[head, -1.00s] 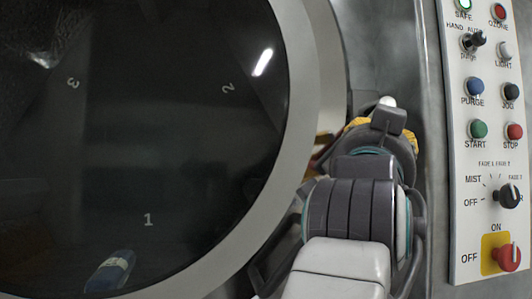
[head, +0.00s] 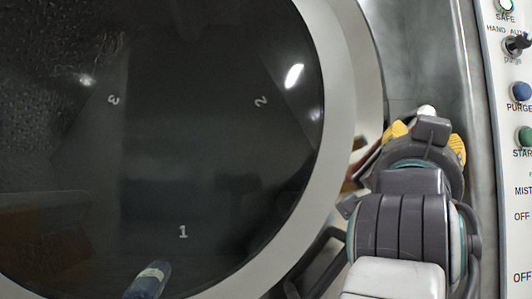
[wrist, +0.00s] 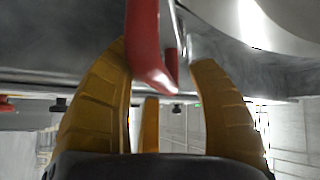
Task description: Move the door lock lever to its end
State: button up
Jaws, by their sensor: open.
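The red lever (wrist: 146,50) hangs into the wrist view from the top, its bent lower end between my fingers. A thin metal piece is just right of it. My gripper (wrist: 166,75) has its yellow fingers spread, one on each side of the lever; I cannot tell whether either touches it. In the head view my gripper (head: 428,136) is at the right edge of the round door (head: 357,75), and my own arm hides most of the lever. A pale rounded tip (head: 426,111) shows just beyond the gripper.
The dark round door window (head: 180,150) fills the left of the head view. A control panel (head: 492,120) with buttons and knobs stands to the right of my arm, with a narrow strip of grey metal wall between. A dark bar (head: 315,262) is low left of my arm.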

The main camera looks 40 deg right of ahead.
jog(key=v, duration=1.2)
dwell(0.4)
